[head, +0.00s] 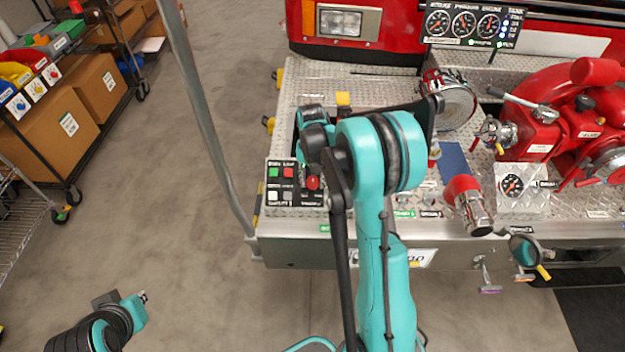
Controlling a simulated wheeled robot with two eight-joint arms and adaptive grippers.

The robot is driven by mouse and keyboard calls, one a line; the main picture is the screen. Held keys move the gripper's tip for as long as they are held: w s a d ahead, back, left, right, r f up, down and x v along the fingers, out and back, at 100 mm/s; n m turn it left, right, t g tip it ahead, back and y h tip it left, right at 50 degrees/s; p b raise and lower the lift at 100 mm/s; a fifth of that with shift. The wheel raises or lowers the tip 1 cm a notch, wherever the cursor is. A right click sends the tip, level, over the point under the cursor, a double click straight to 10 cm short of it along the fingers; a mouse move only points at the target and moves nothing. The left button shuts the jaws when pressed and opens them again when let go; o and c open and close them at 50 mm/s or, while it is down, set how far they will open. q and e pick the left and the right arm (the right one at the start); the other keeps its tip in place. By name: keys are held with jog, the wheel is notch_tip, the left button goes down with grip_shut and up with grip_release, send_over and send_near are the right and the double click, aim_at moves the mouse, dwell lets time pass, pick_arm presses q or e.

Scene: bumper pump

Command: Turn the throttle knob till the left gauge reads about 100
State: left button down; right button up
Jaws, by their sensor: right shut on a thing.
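The throttle knob (313,183) appears to be the red round knob on the small dark control box (280,200) at the deck's left end. My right gripper (319,171) is down at this knob and is shut on it; its fingers are mostly hidden by my dark wrist parts and teal arm. The left gauge (437,23) is the leftmost of three round dials on the black gauge panel (478,45) at the top; its needle is too small to read surely. My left gripper (142,297) is low at the left, over bare floor, far from the box; its fingers are unclear.
A grey rail (205,120) rises left of the box. Shelves with cartons (60,120) stand far left. The floor between is free.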

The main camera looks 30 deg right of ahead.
jog(key=shift+w+a+n+h, duration=0.15)
jog(key=shift+n+h, duration=0.25)
jog(key=shift+n, duration=0.4)
jog(key=shift+n+g+h, duration=0.3)
jog(key=shift+n+h, duration=0.3)
jog(key=shift+n, duration=0.5)
jog(key=o, duration=1.1)
jog(key=shift+o, duration=0.2)
jog(key=v, duration=1.2)
